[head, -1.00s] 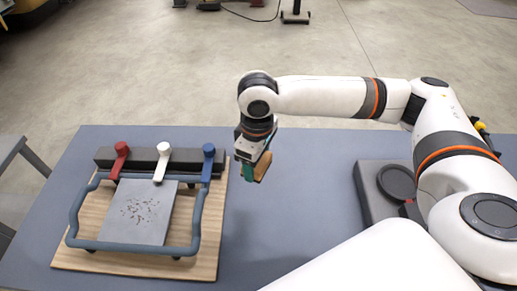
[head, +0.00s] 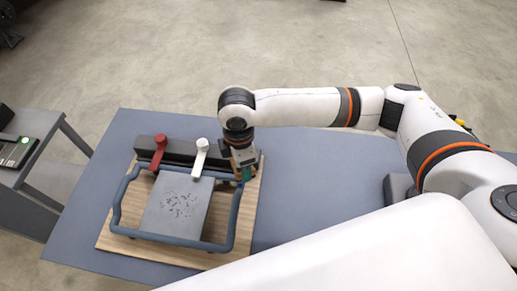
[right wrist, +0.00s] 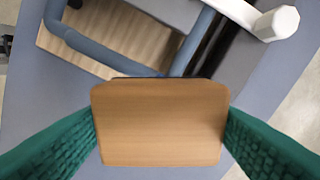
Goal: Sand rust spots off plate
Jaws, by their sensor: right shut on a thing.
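The grey plate (head: 160,222) lies on a wooden board (head: 250,205), with a cluster of dark spots (head: 180,203) on its middle. A blue tubular frame (head: 122,200) runs around the plate. A red lever (head: 157,152) and a white lever (head: 200,157) stand at its back edge on a dark bar (head: 180,148). My left gripper is not in view.
A dark box (head: 398,188) is partly hidden behind my right arm. A side stand (head: 40,160) with a green-lit device (head: 18,150) is at the left.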

